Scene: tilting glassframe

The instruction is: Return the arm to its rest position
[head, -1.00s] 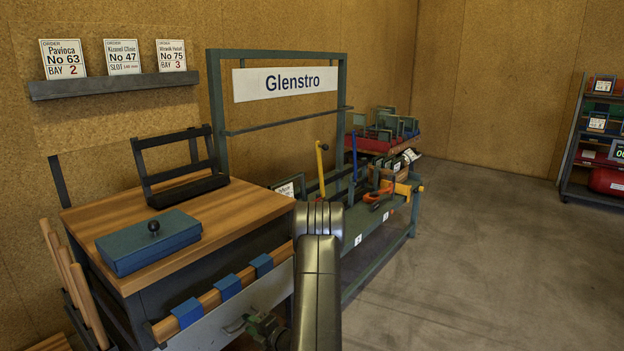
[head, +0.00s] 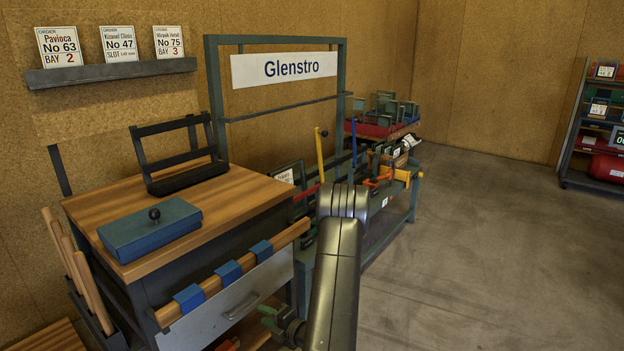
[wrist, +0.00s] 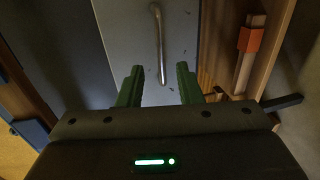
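My gripper (wrist: 158,84) shows in the wrist view as two green fingers standing apart, with nothing between them. Beyond them is the pale drawer front (wrist: 185,45) with its metal bar handle (wrist: 158,40), apart from the fingers. In the head view my gripper (head: 275,325) is low in the middle, in front of the wooden-topped cabinet (head: 240,195) and just right of the drawer handle (head: 243,308). My arm hides part of the cabinet's right side and the green bench behind it.
A blue box with a black knob (head: 150,230) and a black frame stand (head: 180,155) sit on the cabinet top. Blue-clad blocks (head: 228,272) line its front rail. The green bench (head: 412,205) holds clamps and levers. Open floor (head: 480,260) lies to the right.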

